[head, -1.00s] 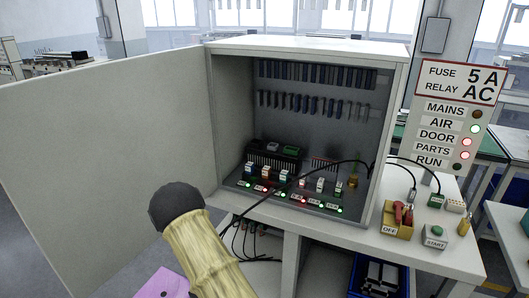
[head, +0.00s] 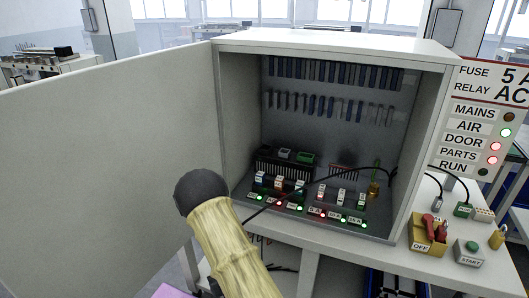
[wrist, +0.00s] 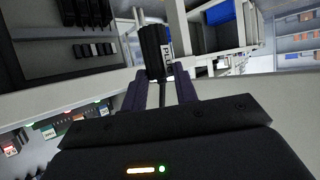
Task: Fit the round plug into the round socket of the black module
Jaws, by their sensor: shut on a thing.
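In the wrist view, my gripper (wrist: 161,84) is shut on a black plug (wrist: 155,50) with a pale label on its side and a metal tip pointing up in the picture. A dark cable runs back from it between the fingers. In the head view, the black module (head: 283,166) stands at the back of the open cabinet, with grey and green parts on top. Its round socket is too small to make out. The gripper and plug are hidden behind my arm in the head view; a black cable (head: 335,175) runs from behind the arm across the cabinet opening.
The cabinet (head: 232,135) has its door (head: 110,170) swung open at left. Small terminals with lit lamps (head: 342,197) line its floor. A yellow OFF switch box (head: 428,232) and START button (head: 470,252) stand on the bench at right. A blue bin (wrist: 221,12) shows in the wrist view.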

